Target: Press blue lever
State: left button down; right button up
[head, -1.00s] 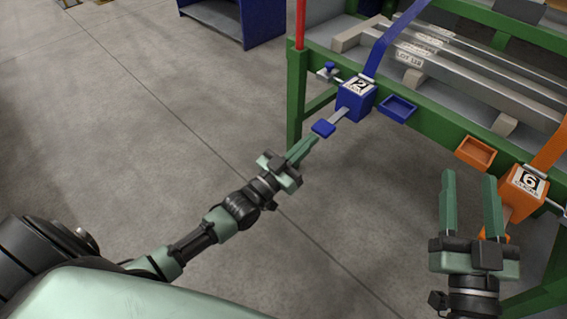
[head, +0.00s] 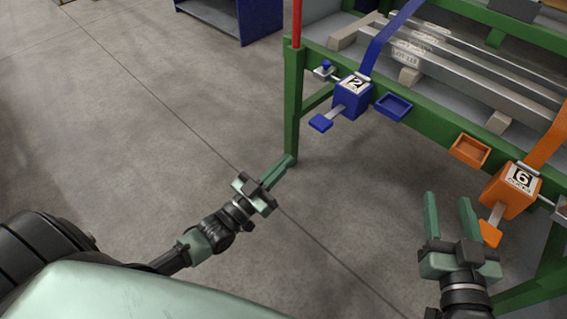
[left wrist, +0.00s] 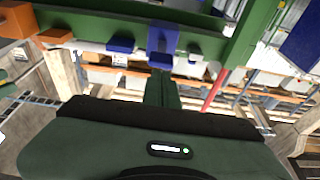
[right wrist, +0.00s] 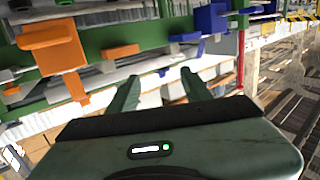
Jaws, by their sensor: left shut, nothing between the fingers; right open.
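The blue lever (head: 321,123) sticks out on a short metal arm from the blue box (head: 352,97) marked 2, at the near face of the green table frame. In the head view my left gripper (head: 289,161) is shut and empty, lower and to the left of the lever, with a clear gap in the picture. In the left wrist view its fingers (left wrist: 162,75) point toward the blue parts (left wrist: 163,42). My right gripper (head: 446,195) is open and empty, left of the orange lever (head: 489,234). Its fingers (right wrist: 159,72) also show in the right wrist view.
An orange box (head: 511,190) marked 6 sits further right on the green frame (head: 425,125). A blue tray (head: 393,106) and an orange tray (head: 470,150) hang on the frame. A red post (head: 297,22) rises at the left corner. The floor to the left is clear.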

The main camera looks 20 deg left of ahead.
jog(key=s+d+f+g+h+p, duration=0.1)
jog(key=s+f+g+p, duration=0.15)
jog(key=f, duration=0.45)
jog(key=s+d+f+g+h+p, duration=0.1)
jog(key=d+f+g+p, duration=0.1)
jog(key=f+g+p, duration=0.35)
pick_arm(q)
notch_tip(320, 180, up, 14)
jog(key=w+g+y+p, duration=0.1)
jog(key=g+y, duration=0.1)
jog(key=g, duration=0.3)
jog(key=shift+w+f+p, duration=0.15)
jog(key=shift+f+p, duration=0.05)
jog(key=shift+p, duration=0.15)
pick_arm(e)
jog(key=s+d+f+g+h, duration=0.1)
jog(key=s+d+f+g, duration=0.2)
jog(key=s+f, duration=0.8)
jog(key=s+g, duration=0.1)
jog(key=g, duration=0.1)
jog(key=shift+s+d+m+g+h, duration=0.2)
jog(key=shift+m+g+h, duration=0.1)
jog(key=shift+g, duration=0.1)
pick_arm(q)
jog(key=shift+d, duration=0.1)
